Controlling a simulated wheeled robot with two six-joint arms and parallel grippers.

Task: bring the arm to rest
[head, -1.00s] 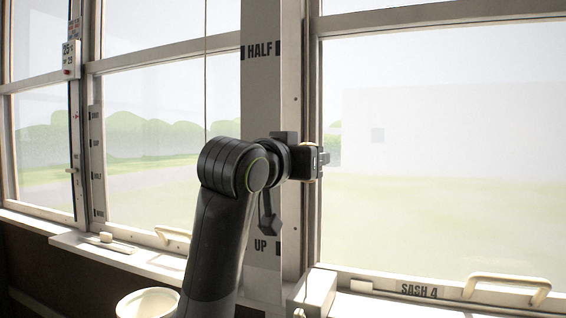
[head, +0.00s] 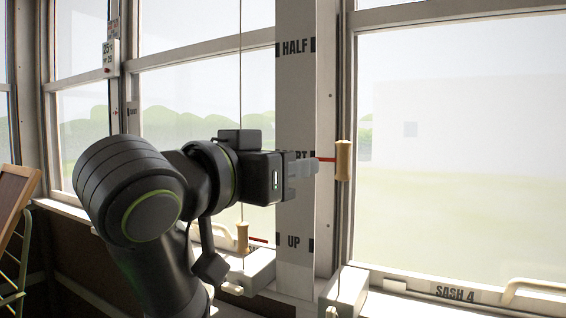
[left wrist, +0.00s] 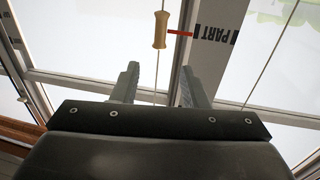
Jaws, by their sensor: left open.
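My left gripper (head: 303,174) reaches in from the left in the head view, in front of the post marked HALF, PART and UP. Its fingers point right toward a wooden toggle (head: 343,160) on a cord, with a red pointer at the PART mark. In the left wrist view the two fingers (left wrist: 158,88) are spread and nothing is between them. The toggle (left wrist: 160,30) hangs beyond the fingertips, apart from them. My right gripper does not show in either view.
A second wooden toggle (head: 242,238) with a red pointer hangs lower, behind my arm. The SASH 4 window (head: 455,292) has a handle (head: 540,287) at right. A wood-framed board (head: 14,200) stands at far left. White boxes sit along the sill.

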